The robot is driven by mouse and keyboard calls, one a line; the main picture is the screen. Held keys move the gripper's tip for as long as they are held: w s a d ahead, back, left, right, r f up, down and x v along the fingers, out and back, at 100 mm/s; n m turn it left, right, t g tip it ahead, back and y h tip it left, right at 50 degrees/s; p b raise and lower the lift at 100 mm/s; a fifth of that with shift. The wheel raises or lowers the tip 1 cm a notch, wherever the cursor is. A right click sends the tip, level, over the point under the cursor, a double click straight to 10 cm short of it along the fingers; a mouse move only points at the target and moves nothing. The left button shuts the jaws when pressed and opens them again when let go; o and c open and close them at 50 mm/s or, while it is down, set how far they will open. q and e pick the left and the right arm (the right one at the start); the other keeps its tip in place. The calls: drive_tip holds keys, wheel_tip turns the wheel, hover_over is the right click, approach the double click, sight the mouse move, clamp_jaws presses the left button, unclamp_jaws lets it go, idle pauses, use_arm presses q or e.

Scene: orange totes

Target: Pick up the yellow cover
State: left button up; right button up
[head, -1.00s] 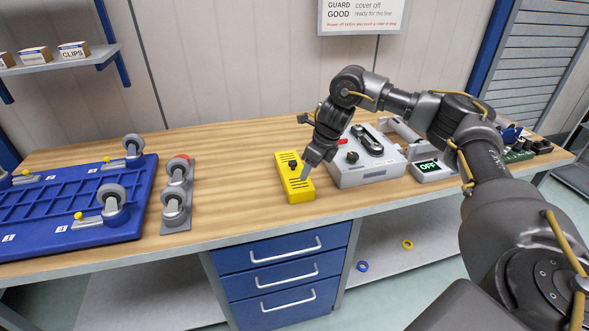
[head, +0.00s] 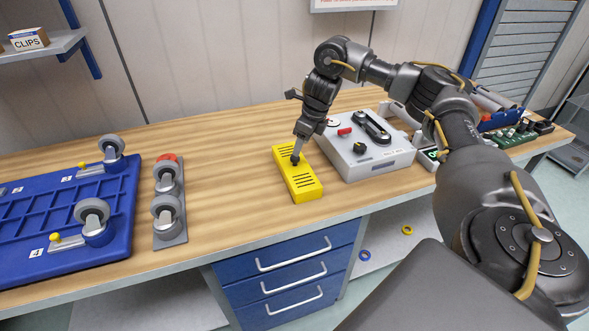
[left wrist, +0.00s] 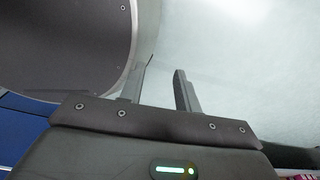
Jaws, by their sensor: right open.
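The yellow cover (head: 303,184) lies on the wooden bench, a slotted block with a small black knob on top (head: 294,160). My right gripper (head: 296,157) points down over the cover, its fingertips at the knob. It is open; the fingers look to be close around or beside the knob, but I cannot tell if they touch it. My left gripper is not in the head view. In the left wrist view its two fingers (left wrist: 158,85) stand apart with nothing between them, over a pale floor.
A grey machine box (head: 365,158) with a red switch and black parts stands just right of the cover. A caster plate (head: 169,205) and a blue tray (head: 60,215) lie to the left. Bare wood lies between them and the cover. Blue drawers (head: 290,265) are below the bench.

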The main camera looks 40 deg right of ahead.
sight(295, 166)
drive_tip(key=shift+w+f, duration=0.3)
drive_tip(key=shift+f, duration=0.4)
drive_tip(key=shift+w+f, duration=0.1)
drive_tip(key=shift+f, duration=0.1)
drive_tip(key=shift+a, duration=0.15)
drive_tip(key=shift+f, duration=0.4)
drive_tip(key=x, duration=0.4)
drive_tip(key=shift+w+f+b, duration=0.15)
drive_tip(key=shift+b, duration=0.15)
use_arm(q)
drive_tip(key=shift+w+f, duration=0.4)
drive_tip(key=shift+w, duration=0.35)
use_arm(e)
clamp_jaws()
